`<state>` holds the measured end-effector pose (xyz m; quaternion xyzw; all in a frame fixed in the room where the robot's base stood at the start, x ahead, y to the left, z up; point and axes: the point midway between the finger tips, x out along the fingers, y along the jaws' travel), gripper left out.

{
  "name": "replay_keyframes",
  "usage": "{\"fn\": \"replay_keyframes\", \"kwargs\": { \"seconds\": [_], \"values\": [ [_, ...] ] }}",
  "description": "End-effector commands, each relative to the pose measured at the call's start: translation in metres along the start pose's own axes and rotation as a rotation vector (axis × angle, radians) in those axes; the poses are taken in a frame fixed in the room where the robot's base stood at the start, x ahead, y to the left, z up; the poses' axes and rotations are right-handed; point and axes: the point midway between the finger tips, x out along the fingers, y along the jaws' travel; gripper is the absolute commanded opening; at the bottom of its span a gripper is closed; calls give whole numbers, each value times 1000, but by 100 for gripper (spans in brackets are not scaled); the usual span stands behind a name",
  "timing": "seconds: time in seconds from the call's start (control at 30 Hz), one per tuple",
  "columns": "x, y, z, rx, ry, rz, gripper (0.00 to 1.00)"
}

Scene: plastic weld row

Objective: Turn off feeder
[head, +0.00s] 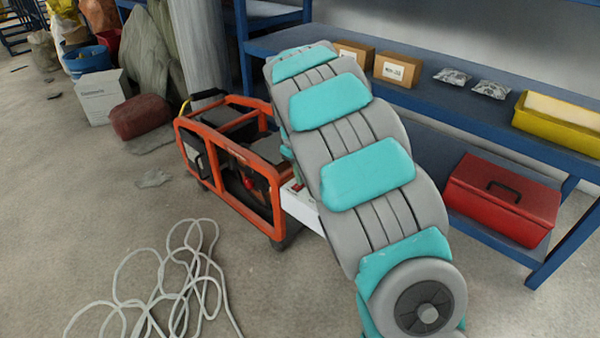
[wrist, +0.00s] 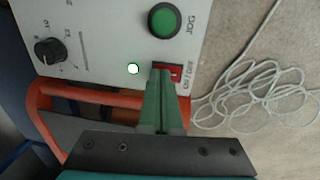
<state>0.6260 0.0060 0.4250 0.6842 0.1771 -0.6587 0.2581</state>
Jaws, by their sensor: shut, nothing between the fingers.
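The feeder shows in the wrist view as a white control panel (wrist: 105,25). It bears a black dial (wrist: 48,50), a round green button (wrist: 164,20), a small white lit spot (wrist: 133,69) and a red switch (wrist: 175,73). My gripper (wrist: 160,72) is shut and empty, its green fingertips right at the red switch and covering its left part. I cannot tell whether they touch it.
An orange-framed machine (head: 235,165) stands on the floor beside the white box. A coil of pale rope (head: 185,285) lies front left. A blue shelf (head: 440,100) at right holds cartons, a yellow bin (head: 555,125) and a red toolbox (head: 500,200). Floor at left is mostly clear.

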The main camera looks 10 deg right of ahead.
Motion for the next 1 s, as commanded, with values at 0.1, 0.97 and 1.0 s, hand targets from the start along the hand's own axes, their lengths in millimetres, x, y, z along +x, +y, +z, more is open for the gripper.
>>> {"fn": "replay_keyframes", "kwargs": {
  "seconds": [0.1,0.97,1.0],
  "values": [
    [0,0,0,0,0,0,0],
    [14,-4,-1,-3,-5,-162,0],
    [14,-6,-1,-3,-5,-163,0]
  ]
}}
